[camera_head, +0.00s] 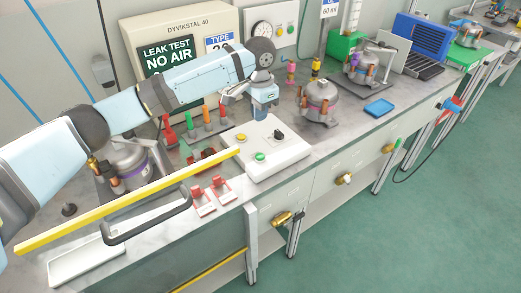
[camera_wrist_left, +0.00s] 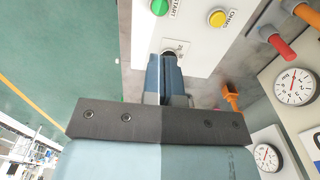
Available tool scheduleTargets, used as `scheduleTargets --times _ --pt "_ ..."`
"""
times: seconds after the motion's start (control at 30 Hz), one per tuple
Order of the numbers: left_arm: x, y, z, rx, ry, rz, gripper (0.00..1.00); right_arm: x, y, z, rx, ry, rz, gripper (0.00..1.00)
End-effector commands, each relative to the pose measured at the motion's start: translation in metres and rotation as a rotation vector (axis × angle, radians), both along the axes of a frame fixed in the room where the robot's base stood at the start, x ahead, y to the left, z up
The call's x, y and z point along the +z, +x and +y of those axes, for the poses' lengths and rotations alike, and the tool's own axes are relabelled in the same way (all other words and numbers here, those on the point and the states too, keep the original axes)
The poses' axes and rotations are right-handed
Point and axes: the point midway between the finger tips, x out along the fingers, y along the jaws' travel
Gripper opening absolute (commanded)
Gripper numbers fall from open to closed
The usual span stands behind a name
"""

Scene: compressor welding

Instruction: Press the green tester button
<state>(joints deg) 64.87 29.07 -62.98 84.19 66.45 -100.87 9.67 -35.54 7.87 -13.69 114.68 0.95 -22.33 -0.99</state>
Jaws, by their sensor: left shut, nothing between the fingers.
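The white tester box (camera_head: 278,160) sits on the bench in the middle of the head view. The green button (camera_head: 260,156) is on its top near the front left, with a yellow button (camera_head: 241,137) behind it and a black knob (camera_head: 279,134) at right. My left gripper (camera_head: 262,114) is shut and empty, pointing down at the back of the box, apart from the green button. In the left wrist view the green button (camera_wrist_left: 159,7), labelled START, shows at the top edge. The shut fingers (camera_wrist_left: 172,65) overlap the knob's place, so contact cannot be told. My right gripper is not in view.
Red, green and orange handles (camera_head: 192,125) stand left of the box. Red clips (camera_head: 203,195) lie in front of it. A compressor (camera_head: 318,101) and a blue tray (camera_head: 379,107) are to the right. A yellow bar (camera_head: 125,200) crosses the front left.

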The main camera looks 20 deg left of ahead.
Motion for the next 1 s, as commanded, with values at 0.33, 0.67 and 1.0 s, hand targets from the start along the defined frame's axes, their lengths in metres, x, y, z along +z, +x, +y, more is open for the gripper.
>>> scheduleTargets --times 0.33,0.67,1.0 --pt "-0.027 0.000 0.000 0.001 0.001 0.003 0.00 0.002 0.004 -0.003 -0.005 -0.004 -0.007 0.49" --pt "-0.097 0.000 0.000 0.000 0.002 0.002 0.00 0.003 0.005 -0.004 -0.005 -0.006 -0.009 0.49" --pt "-0.137 0.000 0.000 0.000 0.000 0.000 0.00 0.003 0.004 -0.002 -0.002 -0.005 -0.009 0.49"
